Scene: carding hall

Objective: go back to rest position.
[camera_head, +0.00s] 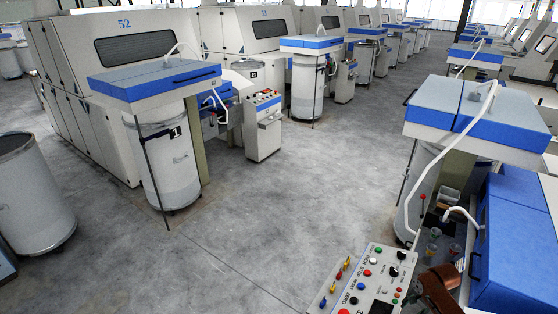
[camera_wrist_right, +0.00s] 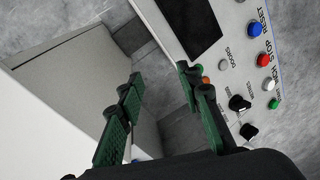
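My right gripper (camera_wrist_right: 160,76) shows in the right wrist view, its two green-padded fingers apart with nothing between them. It is close beside a light grey control panel (camera_wrist_right: 238,45) with a dark screen, knobs and coloured buttons. How far the fingertips are from the panel is hard to tell. In the head view a control panel (camera_head: 384,262) with coloured buttons and levers stands at the bottom right. I cannot make out the right gripper there. My left gripper is in no view.
A blue-topped machine (camera_head: 480,112) stands on the right, with a blue cover (camera_head: 515,250) in front of it. On the left are a grey can (camera_head: 32,195) and a blue-topped can stand (camera_head: 155,80). The grey floor (camera_head: 270,190) between the rows is clear.

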